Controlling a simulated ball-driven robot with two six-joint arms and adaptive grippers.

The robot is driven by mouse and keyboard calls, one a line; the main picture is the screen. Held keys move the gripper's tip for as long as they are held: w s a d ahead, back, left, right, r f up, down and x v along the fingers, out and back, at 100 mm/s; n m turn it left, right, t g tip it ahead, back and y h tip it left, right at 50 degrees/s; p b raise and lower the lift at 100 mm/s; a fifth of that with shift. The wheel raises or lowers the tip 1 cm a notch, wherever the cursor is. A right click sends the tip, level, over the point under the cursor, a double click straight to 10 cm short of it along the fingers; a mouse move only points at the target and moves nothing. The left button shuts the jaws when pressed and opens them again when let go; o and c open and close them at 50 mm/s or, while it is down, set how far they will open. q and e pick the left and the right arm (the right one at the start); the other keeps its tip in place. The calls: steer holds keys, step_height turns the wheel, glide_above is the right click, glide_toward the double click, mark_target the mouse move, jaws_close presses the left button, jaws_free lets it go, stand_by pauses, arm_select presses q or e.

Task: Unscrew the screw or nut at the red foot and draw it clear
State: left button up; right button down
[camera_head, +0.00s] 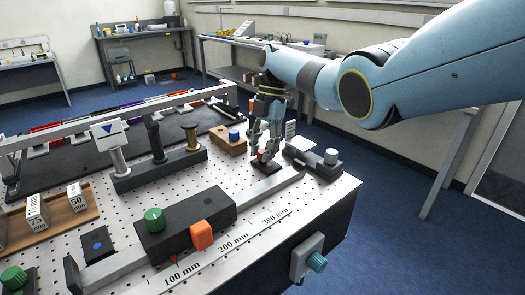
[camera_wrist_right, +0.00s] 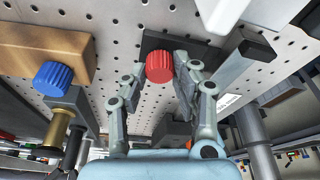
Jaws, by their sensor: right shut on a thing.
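The red ridged screw head (camera_wrist_right: 159,66) stands at a small dark foot (camera_wrist_right: 188,43) on the perforated table, seen in the right wrist view. In the head view the red piece (camera_head: 262,156) is partly hidden by my gripper. My right gripper (camera_head: 262,152) points down at the far right part of the table. In the wrist view its two fingers (camera_wrist_right: 160,75) are on either side of the red head and shut on it. Whether the head is lifted off the foot I cannot tell. My left gripper is not in view.
A wooden block with a blue knob (camera_head: 234,135) stands close left of my right gripper. A dark block with a grey-white knob (camera_head: 331,156) is close right. A dark box with a green knob (camera_head: 154,219) and an orange block (camera_head: 202,235) lie nearer. The perforated table (camera_head: 200,180) has bare patches between.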

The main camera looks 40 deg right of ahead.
steer(key=shift+f+n+b, duration=0.3)
steer(key=shift+n+b, duration=0.25)
steer(key=shift+n, duration=0.05)
steer(key=shift+n+g, duration=0.3)
steer(key=shift+n, duration=0.1)
steer(key=shift+r+p, duration=1.85)
steer(key=shift+r, duration=0.35)
step_height(320, 180, up, 6)
steer(key=p, duration=0.5)
steer(key=shift+p, duration=0.35)
